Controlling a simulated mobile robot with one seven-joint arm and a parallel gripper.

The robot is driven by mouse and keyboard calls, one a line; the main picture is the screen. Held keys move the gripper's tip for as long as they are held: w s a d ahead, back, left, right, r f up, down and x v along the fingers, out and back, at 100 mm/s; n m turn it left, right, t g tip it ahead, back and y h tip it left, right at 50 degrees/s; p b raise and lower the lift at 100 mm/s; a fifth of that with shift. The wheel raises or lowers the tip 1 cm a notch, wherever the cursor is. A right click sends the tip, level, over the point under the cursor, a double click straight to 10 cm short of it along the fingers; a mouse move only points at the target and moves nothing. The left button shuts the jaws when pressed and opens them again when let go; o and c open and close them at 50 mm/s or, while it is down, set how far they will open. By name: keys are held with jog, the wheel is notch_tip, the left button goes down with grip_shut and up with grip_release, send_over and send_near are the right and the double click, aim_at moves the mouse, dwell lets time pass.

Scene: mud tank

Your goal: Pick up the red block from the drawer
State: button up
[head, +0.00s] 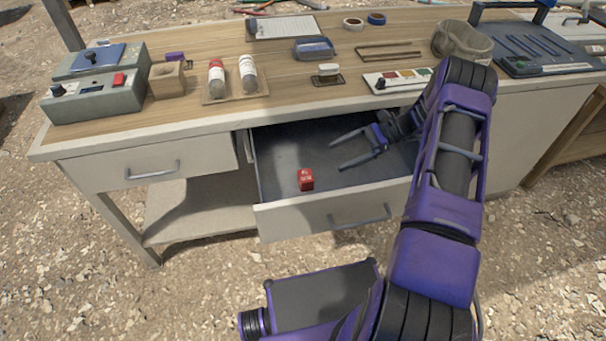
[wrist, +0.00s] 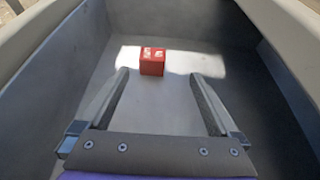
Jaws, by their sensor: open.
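The red block (head: 305,179) lies on the floor of the open drawer (head: 280,160), near its front left part in the head view. In the wrist view the red block (wrist: 152,62) is ahead of my fingertips, roughly between their lines, with pale markings on its top. My gripper (head: 338,154) is open and empty, over the drawer to the right of the block in the head view. Its two fingers (wrist: 160,75) are spread apart in the wrist view and do not appear to touch the block. Nothing hides the block.
The drawer walls (wrist: 65,60) rise on both sides of my gripper. The tabletop (head: 200,115) overhangs the drawer's back. On it stand a control box (head: 95,95), two bottles on a wooden tray (head: 233,97) and a color card (head: 398,80). A closed drawer (head: 115,170) is at left.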

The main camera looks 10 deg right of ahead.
aim_at(298, 176)
jog(key=x, duration=1)
jog(key=shift+s, duration=0.1)
jog(key=shift+x, duration=2.55)
jog(key=shift+s+f, duration=0.15)
jog(key=c, duration=1.4)
jog(key=shift+c, duration=0.2)
